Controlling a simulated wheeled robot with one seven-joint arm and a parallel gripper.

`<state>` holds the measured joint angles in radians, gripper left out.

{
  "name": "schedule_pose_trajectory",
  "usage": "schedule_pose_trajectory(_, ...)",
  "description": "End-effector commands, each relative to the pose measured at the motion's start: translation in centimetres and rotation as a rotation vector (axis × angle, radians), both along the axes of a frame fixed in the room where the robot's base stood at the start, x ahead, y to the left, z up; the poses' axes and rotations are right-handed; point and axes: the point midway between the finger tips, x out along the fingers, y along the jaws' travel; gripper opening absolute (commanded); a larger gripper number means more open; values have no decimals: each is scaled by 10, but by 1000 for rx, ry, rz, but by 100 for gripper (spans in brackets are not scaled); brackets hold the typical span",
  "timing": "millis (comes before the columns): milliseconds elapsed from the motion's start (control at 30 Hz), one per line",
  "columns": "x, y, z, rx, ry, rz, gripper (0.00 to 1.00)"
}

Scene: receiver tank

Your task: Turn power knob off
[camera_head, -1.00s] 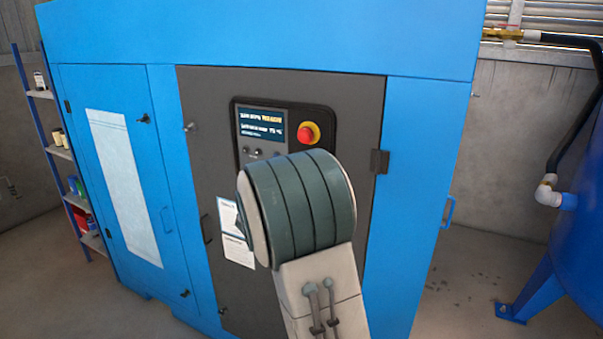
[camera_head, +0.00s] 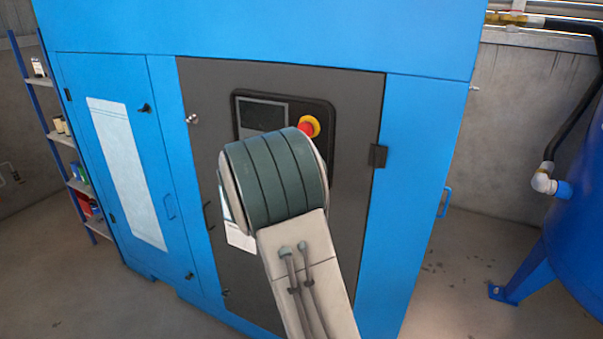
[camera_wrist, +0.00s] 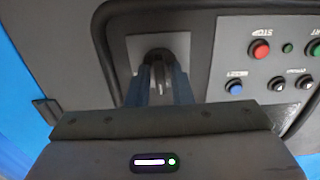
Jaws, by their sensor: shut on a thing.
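The power knob (camera_wrist: 157,57) is dark and sits on a light square plate in the wrist view. My gripper (camera_wrist: 159,80) has its two blue fingers on either side of the knob's handle and is shut on it. The handle lies roughly upright in that view. In the head view my arm hides the knob and gripper. The display (camera_head: 262,114) on the control panel is dark there.
The red emergency stop (camera_head: 310,126) on its yellow base is close to my arm. The wrist view shows a red STOP button (camera_wrist: 260,49) and a blue button (camera_wrist: 235,87), upside down. A blue tank (camera_head: 575,220) stands at the right.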

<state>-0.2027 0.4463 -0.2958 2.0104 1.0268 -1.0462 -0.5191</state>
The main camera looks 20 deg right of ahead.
Motion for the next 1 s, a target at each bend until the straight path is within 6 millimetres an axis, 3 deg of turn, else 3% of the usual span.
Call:
schedule_pose_trajectory(267, -1, 0, -3, 2, 5, 0, 0)
schedule_pose_trajectory(300, -1, 0, -3, 2, 5, 0, 23)
schedule_pose_trajectory(333, -1, 0, -3, 2, 5, 0, 31)
schedule_pose_trajectory(733, -4, 6, -2, 2, 1, 2, 32)
schedule_pose_trajectory(1000, -36, 48, -3, 3, 0, 5, 32)
